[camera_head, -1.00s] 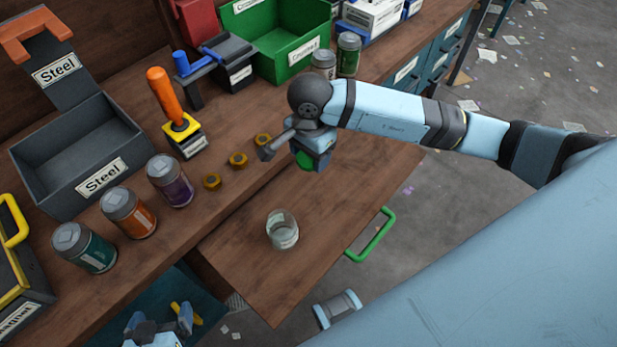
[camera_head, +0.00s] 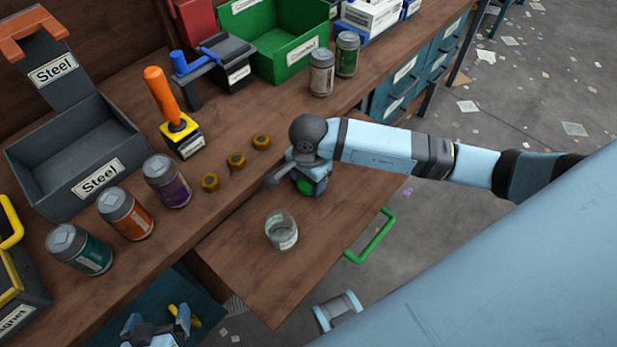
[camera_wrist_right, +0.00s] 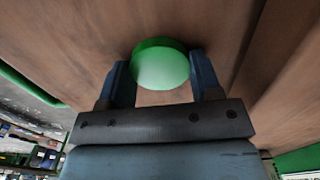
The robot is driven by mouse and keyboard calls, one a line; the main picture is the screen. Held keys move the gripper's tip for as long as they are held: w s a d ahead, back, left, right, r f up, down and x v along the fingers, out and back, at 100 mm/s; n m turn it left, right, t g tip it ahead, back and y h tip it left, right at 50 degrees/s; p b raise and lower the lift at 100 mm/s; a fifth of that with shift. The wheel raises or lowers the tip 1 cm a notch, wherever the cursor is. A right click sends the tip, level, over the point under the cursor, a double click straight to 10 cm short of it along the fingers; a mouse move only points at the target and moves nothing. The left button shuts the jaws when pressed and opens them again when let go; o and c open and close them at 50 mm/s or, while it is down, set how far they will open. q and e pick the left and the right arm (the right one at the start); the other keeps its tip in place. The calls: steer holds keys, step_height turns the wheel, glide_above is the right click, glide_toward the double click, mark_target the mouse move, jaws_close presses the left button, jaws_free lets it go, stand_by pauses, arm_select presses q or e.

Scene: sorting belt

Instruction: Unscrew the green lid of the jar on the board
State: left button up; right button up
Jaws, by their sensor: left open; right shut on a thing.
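The glass jar (camera_head: 281,232) stands upright and open-topped on the pull-out wooden board (camera_head: 262,290). The green lid (camera_head: 304,185) is off the jar, held in my right gripper (camera_head: 309,182), behind and to the right of the jar, low over the board. In the right wrist view the lid (camera_wrist_right: 160,64) sits between the two fingers of the right gripper (camera_wrist_right: 162,80), which are shut on it. Whether the lid touches the board I cannot tell. My left gripper (camera_head: 160,325) is open and empty at the bottom left, below the board's level.
Three nuts (camera_head: 237,160) and several lidded jars (camera_head: 127,213) stand on the bench. A steel bin (camera_head: 70,150), an orange-handled tool (camera_head: 163,92) and a green bin (camera_head: 290,42) are behind. A green handle (camera_head: 371,236) edges the board. The board's front part is clear.

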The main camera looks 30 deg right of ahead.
steer(key=o, duration=1)
steer(key=shift+f, duration=0.15)
arm_select(q)
steer(key=shift+f, duration=0.15)
steer(key=shift+p, duration=0.6)
arm_select(e)
step_height(320, 180, up, 12)
steer(key=shift+r, duration=0.2)
arm_select(q)
steer(key=shift+s, duration=0.1)
